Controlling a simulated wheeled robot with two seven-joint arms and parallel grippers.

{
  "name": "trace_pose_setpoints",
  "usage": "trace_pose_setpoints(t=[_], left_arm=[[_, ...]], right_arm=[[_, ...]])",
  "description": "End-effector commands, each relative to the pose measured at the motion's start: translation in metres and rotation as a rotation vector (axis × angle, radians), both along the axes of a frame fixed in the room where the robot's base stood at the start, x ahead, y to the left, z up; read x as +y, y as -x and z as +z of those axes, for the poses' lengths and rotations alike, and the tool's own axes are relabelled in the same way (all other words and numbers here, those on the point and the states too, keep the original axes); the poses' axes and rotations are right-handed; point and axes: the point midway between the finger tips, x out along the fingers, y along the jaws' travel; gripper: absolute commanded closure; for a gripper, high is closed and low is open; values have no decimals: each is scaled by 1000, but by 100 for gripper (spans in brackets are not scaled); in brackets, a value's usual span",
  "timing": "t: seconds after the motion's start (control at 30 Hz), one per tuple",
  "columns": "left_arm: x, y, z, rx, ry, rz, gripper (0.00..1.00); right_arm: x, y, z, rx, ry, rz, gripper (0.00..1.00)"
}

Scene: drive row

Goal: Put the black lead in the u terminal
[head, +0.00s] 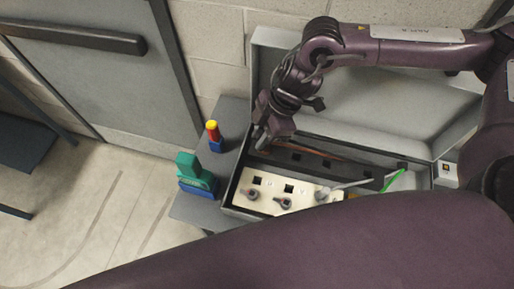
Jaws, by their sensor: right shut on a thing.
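My right gripper (263,138) reaches in from the upper right and is shut above the left end of the open grey box (243,212). The thing in its fingers is small and dark, consistent with the black lead, but its outline is hard to make out. The cream terminal block (270,193) lies below the gripper, apart from it. It has dark square openings, the leftmost (257,181) being nearest the gripper; the letters are too small to read. A grey lead (350,184) runs to the block's right part. My left gripper is not in view.
A green lead (395,180) and a brownish lead (315,153) lie in the box. The raised lid (370,115) stands behind. A green and blue tool (196,175) and a red, yellow and blue piece (214,136) stand on the grey shelf (197,211). My arm covers the front.

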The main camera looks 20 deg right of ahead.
Motion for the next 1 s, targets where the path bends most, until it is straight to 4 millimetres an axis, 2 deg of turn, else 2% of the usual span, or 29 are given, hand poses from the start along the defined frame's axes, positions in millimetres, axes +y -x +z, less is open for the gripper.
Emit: trace_pose_setpoints(t=[0.03,0.2,0.4,0.63,1.0], left_arm=[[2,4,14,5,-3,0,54],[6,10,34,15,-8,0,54],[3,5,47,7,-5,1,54],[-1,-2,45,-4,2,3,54],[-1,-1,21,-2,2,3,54]], right_arm=[[6,6,7,3,2,129,100],[19,30,5,1,4,583,100],[27,50,3,0,5,927,100],[28,55,-5,-2,4,1020,100],[28,54,-32,-3,5,1017,100]])
